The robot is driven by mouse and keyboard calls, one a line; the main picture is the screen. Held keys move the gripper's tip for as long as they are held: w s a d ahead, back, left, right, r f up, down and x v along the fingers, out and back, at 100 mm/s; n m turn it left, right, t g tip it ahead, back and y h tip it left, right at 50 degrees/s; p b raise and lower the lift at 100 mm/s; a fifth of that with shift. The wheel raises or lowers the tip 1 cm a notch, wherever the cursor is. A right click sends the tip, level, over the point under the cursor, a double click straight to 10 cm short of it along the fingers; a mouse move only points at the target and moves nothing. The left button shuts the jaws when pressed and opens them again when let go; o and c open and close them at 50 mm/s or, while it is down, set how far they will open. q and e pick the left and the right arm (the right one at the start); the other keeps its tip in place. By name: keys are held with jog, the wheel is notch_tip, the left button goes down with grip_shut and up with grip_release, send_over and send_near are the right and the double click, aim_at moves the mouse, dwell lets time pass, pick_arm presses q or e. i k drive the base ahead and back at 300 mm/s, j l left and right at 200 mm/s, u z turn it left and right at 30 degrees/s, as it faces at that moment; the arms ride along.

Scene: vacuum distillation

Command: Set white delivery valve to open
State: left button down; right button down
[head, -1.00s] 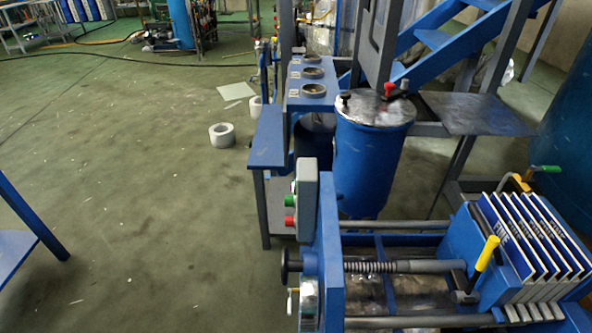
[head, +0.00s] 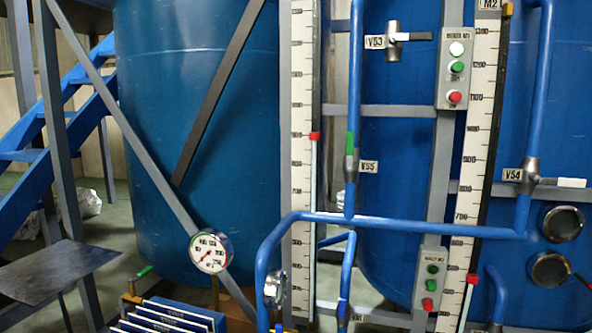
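A valve labelled V54 (head: 531,178) sits on a vertical blue pipe at the right of the head view. Its white handle (head: 572,182) points sideways to the right, across the line of that pipe. Neither of my grippers is in view.
Valve V53 (head: 394,42) has a dark sideways handle; valve V55 (head: 350,165) has a green upright handle. Blue pipes (head: 400,222) run in front of large blue tanks (head: 200,110). A round gauge (head: 210,252), button boxes (head: 455,67) and white level scales (head: 302,90) stand nearby.

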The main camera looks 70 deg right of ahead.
aim_at(561, 183)
jog(key=k+j+z, duration=0.45)
jog(key=k, duration=0.2)
jog(key=z, duration=3.05)
jog(key=i+j+z, duration=0.2)
jog(key=i, duration=0.35)
jog(key=i+j+z, duration=0.2)
jog(key=i+j, duration=0.25)
jog(key=i, duration=0.05)
